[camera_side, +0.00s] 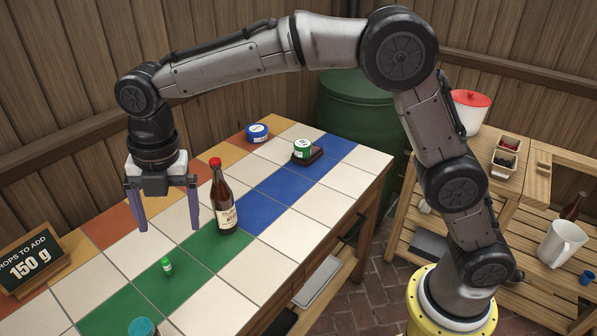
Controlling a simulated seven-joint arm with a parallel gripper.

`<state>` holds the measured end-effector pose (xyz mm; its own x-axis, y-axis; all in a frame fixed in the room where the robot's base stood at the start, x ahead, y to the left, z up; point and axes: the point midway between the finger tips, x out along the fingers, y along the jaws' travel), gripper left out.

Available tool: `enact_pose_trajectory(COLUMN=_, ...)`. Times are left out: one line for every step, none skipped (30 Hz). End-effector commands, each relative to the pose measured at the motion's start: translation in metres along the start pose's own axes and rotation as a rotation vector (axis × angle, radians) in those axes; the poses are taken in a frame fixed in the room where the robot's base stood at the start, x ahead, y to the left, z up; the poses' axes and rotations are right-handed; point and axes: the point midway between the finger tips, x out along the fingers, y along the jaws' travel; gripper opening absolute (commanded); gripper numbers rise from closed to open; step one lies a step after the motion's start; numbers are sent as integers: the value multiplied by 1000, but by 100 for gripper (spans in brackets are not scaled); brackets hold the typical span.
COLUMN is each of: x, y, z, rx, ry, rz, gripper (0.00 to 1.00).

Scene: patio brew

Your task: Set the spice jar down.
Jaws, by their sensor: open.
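The exact height of the fingers above the table is hard to tell.
A brown bottle (223,203) with a red cap stands close to the right finger. A blue tin (257,132) and a green-and-white tin (303,147) on a dark block are farther back. A teal lid (143,327) is at the front edge. A sign (33,262) reads 150 g.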

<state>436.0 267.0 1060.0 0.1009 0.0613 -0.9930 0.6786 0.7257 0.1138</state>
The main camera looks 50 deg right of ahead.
Motion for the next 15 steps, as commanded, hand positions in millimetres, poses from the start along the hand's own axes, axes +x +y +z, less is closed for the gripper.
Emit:
enact_pose_trajectory(x=-20, y=-21, z=12, rx=128, ry=-10, rz=23, gripper=92)
enact_pose_trajectory(x=-30, y=-33, z=17, rx=204, ry=-14, rz=34, gripper=92)
enact_pose_trajectory(x=-41, y=-49, z=24, rx=305, ry=-19, rz=50, gripper=92)
enact_pose_trajectory(x=-49, y=-61, z=28, rx=381, ry=-22, rz=63, gripper=92)
enact_pose_trajectory(x=-56, y=-73, z=31, rx=457, ry=-24, rz=74, gripper=92)
enact_pose_trajectory(x=-66, y=-90, z=35, rx=558, ry=-27, rz=91, gripper=92)
enact_pose_trajectory(x=-73, y=-103, z=38, rx=634, ry=-29, rz=105, gripper=92)
enact_pose_trajectory(x=-79, y=-116, z=40, rx=709, ry=-30, rz=119, gripper=92)
enact_pose_trajectory(x=-86, y=-134, z=42, rx=811, ry=-30, rz=136, gripper=92)
enact_pose_trajectory(x=-90, y=-147, z=42, rx=886, ry=-30, rz=150, gripper=92)
enact_pose_trajectory(x=-94, y=-160, z=43, rx=962, ry=-30, rz=165, gripper=92)
enact_pose_trajectory(x=-99, y=-178, z=42, rx=1062, ry=-28, rz=184, gripper=92)
enact_pose_trajectory(x=-102, y=-191, z=41, rx=1137, ry=-26, rz=199, gripper=92)
enact_pose_trajectory(x=-105, y=-204, z=40, rx=1213, ry=-23, rz=216, gripper=92)
enact_pose_trajectory(x=-107, y=-222, z=38, rx=1312, ry=-19, rz=236, gripper=92)
